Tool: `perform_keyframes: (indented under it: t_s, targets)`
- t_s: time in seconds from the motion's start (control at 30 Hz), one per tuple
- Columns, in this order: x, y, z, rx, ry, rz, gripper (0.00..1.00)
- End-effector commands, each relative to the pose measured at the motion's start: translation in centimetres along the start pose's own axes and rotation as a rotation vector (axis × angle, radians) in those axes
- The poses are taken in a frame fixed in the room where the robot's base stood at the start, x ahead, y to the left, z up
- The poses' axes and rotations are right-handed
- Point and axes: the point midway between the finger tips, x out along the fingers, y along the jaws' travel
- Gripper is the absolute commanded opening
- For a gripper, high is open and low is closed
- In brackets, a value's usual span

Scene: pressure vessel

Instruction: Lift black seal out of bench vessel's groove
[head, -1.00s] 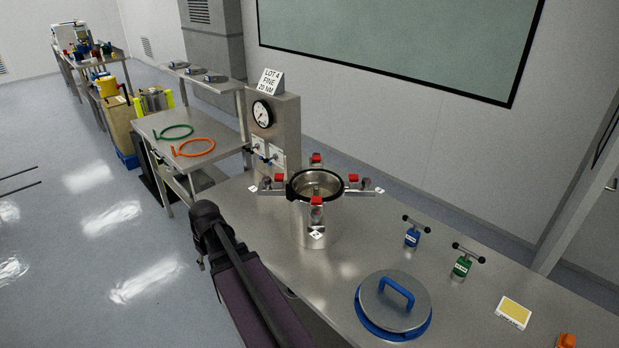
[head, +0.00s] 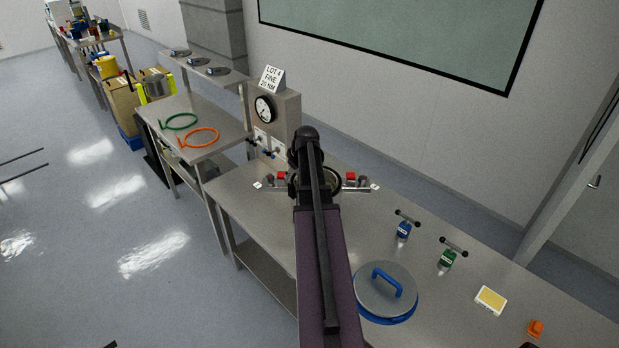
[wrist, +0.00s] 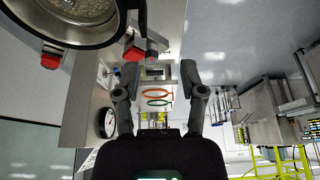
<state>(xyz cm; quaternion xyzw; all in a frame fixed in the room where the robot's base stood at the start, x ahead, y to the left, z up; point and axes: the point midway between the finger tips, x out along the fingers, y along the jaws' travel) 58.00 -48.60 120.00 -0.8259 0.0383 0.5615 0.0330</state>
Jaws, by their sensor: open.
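The bench vessel (head: 333,181) stands on the steel bench, mostly hidden behind my arm in the head view. In the wrist view, its round mouth (wrist: 75,10) is at the upper left. The black seal (wrist: 62,43) shows there as a dark ring around the mouth, and part of it shows right of my arm in the head view (head: 341,183). My gripper (wrist: 160,72) is open and empty in the wrist view, its fingers beside the vessel and apart from the seal. The head view does not clearly show the fingers.
Red-topped clamps (head: 351,176) surround the vessel rim. A gauge panel (head: 275,115) stands behind it. A grey lid with a blue handle (head: 385,290) and blue (head: 403,229) and green (head: 447,258) T-handled tools are on the bench to the right. A side table (head: 190,135) holds green and orange rings.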

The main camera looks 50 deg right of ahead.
Motion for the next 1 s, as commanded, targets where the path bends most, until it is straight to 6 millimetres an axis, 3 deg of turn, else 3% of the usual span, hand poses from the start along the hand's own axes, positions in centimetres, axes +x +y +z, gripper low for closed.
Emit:
perform_keyframes:
  t_s: [0.07, 0.2, 0.57, 1.0]
  targets:
    - [-1.0, 1.5, 0.0, 0.005, 0.009, 0.007, 0.53]
    - [-1.4, 2.5, 0.1, 0.004, 0.017, 0.013, 0.53]
    - [-1.4, 2.6, 0.3, 0.005, 0.017, 0.014, 0.53]
    - [1.1, 2.7, 0.3, 0.005, 0.017, 0.014, 0.53]
